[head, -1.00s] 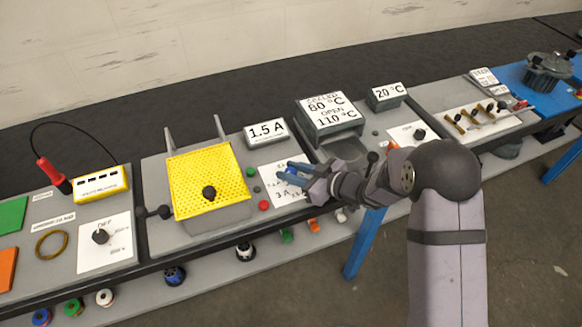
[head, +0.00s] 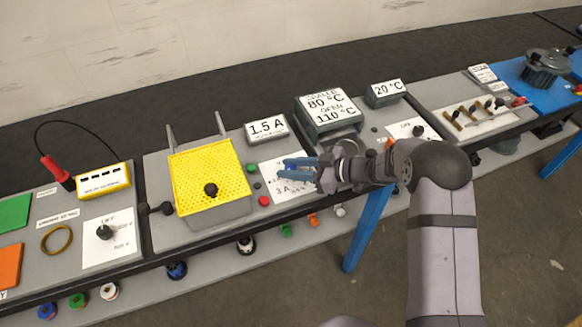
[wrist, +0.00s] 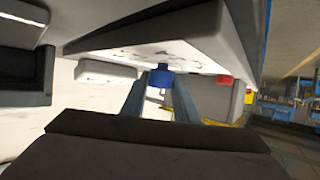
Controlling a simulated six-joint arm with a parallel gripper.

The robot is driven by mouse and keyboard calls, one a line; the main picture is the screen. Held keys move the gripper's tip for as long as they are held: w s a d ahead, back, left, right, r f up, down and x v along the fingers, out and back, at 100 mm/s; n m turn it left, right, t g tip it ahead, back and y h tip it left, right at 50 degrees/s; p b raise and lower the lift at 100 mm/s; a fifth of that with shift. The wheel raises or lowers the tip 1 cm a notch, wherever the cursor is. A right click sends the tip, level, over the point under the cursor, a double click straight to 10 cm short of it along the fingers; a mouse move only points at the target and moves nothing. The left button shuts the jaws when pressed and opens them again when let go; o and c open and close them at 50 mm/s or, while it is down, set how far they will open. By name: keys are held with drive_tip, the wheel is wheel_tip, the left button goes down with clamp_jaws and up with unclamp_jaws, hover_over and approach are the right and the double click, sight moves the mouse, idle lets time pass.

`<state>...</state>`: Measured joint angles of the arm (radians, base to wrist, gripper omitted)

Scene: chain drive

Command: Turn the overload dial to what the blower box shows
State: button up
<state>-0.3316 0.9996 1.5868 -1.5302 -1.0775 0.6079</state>
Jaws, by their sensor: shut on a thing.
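The dial plate (head: 270,172) is white with printed marks, and "3 A" is readable near its front edge. My gripper (head: 287,169) reaches over it from the right with its blue-grey fingers. In the wrist view the fingers (wrist: 160,88) are shut on a blue knob (wrist: 161,79), which I take for the overload dial. The fingers cover most of the knob and scale in the head view, so I cannot read its setting. A grey box behind the plate has a sign reading "1.5 A" (head: 266,128).
A yellow mesh cover (head: 205,168) with a black knob stands left of the plate. A red button (head: 264,200) and green ones lie between them. A box marked "80 °C" and "110 °C" (head: 327,106) stands close behind my wrist.

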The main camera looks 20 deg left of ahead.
sight(291, 168)
drive_tip(key=o, duration=1.1)
drive_tip(key=shift+c, duration=0.2)
drive_tip(key=shift+r, duration=0.1)
drive_tip(key=shift+r+b, duration=0.85)
drive_tip(key=shift+r, duration=4.15)
